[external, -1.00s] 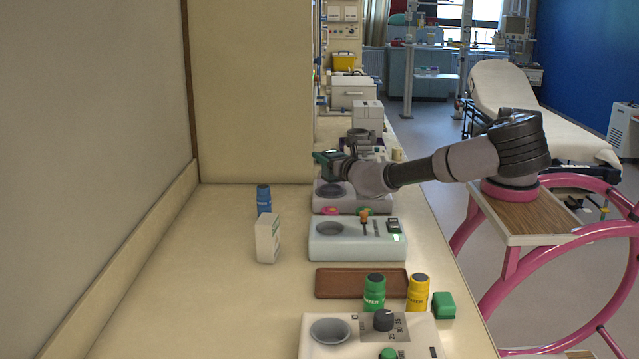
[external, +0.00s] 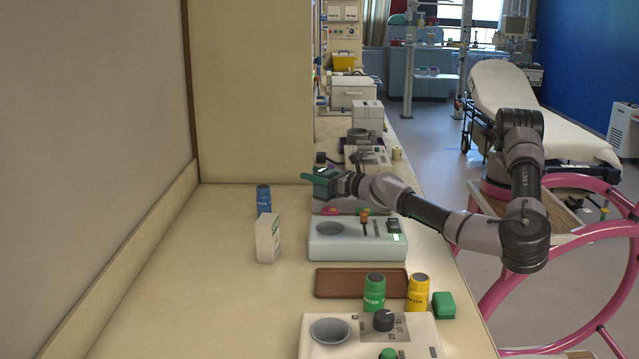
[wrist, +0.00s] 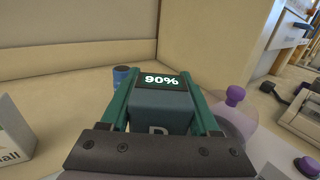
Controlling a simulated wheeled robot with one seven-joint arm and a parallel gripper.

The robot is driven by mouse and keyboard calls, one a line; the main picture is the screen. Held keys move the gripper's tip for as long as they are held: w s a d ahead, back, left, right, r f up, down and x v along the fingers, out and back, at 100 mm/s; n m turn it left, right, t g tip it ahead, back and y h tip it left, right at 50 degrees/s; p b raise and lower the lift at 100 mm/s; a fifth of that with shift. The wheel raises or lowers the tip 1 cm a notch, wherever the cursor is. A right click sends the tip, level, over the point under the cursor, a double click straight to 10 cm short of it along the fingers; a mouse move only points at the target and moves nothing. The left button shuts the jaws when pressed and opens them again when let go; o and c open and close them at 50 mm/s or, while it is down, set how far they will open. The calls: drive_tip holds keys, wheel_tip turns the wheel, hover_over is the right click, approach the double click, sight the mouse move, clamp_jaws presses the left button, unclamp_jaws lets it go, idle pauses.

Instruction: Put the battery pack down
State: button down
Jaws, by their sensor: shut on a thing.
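The battery pack (wrist: 160,108) is a dark grey-blue block with a lit "90%" display. It sits between the two green fingers of my gripper (wrist: 160,84) in the wrist view. In the external view my gripper (external: 318,177) is shut on it, above the pale lilac device (external: 350,207), whose dish is mostly hidden behind the gripper and arm. The pack is small and partly hidden there, and I cannot tell its height over the device.
A blue bottle (external: 264,200) and a white box (external: 267,238) stand left of the devices. A pale device (external: 355,250) with a dish is nearer, then a brown tray (external: 335,284), green bottle (external: 374,293) and yellow bottle (external: 417,293). The counter's left side is clear.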

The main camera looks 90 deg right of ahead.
drive_tip(key=r+n+y, duration=0.1)
drive_tip(key=r, duration=0.1)
drive_tip(key=r+n+t+y, duration=0.1)
drive_tip(key=r+y, duration=0.1)
drive_tip(key=r, duration=0.1)
drive_tip(key=s+r+n+t+y, duration=0.1)
drive_tip(key=r, duration=0.1)
drive_tip(key=shift+s+a+r, duration=0.1)
drive_tip(key=shift+a+r, duration=0.25)
drive_tip(key=shift+r, duration=0.05)
drive_tip(key=shift+s+r+y, duration=0.25)
drive_tip(key=shift+r+y, duration=0.15)
drive_tip(key=shift+r, duration=0.2)
